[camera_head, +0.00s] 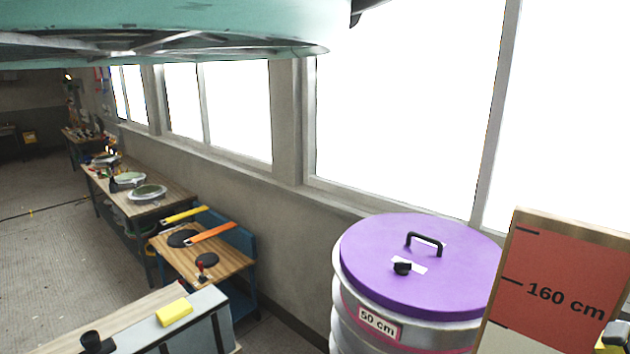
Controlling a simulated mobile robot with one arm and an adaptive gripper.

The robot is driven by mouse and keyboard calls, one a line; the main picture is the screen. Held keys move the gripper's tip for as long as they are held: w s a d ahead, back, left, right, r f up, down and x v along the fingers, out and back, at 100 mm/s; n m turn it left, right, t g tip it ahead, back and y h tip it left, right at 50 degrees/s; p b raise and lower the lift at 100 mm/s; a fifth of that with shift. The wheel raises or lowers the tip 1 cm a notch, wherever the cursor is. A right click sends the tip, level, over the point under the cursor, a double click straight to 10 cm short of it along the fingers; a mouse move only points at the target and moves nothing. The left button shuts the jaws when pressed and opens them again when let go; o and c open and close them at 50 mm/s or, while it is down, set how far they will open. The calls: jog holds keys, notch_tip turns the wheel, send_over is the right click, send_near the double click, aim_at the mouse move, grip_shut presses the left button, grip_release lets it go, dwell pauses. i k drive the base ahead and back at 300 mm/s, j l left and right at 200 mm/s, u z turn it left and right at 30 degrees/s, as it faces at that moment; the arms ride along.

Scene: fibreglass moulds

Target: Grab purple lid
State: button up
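The purple lid (375,260) lies flat on top of a large ribbed metal drum (345,310) in the lower right of the head view. The drum carries a "50 cm" label (378,322). The lid's right edge is close to or partly behind a red board.
A red board marked "160 cm" (560,275) stands right of the drum. A bench with a yellow sponge-like block (174,311) is at the lower left. A wooden worktable (215,258) stands behind it. A large teal shape (150,35) hangs overhead. Windows line the wall.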

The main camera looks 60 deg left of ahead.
aim_at(451, 277)
jog(key=i+j+u, duration=0.1)
jog(key=j, duration=0.35)
jog(key=i+j+u, duration=0.1)
jog(key=j, duration=0.3)
jog(key=i+j+u, duration=0.15)
jog(key=j, duration=0.25)
jog(key=i+j+u, duration=0.1)
jog(key=j, duration=0.3)
